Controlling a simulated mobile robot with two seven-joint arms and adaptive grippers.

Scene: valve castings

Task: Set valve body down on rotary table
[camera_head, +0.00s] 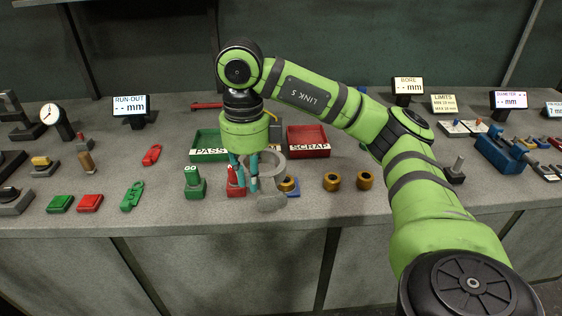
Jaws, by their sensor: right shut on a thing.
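I cannot make out the rotary table for sure; a dark round piece on a grey base (10,200) is cut off at the left edge. My left gripper is not in view.
Close around the gripper stand a green GO gauge (194,183), a red gauge (236,182) and a brass ring (288,184). Behind are the green PASS tray (205,146) and red SCRAP tray (308,142). A dial gauge (50,114) stands left. The bench is clear around (330,208).

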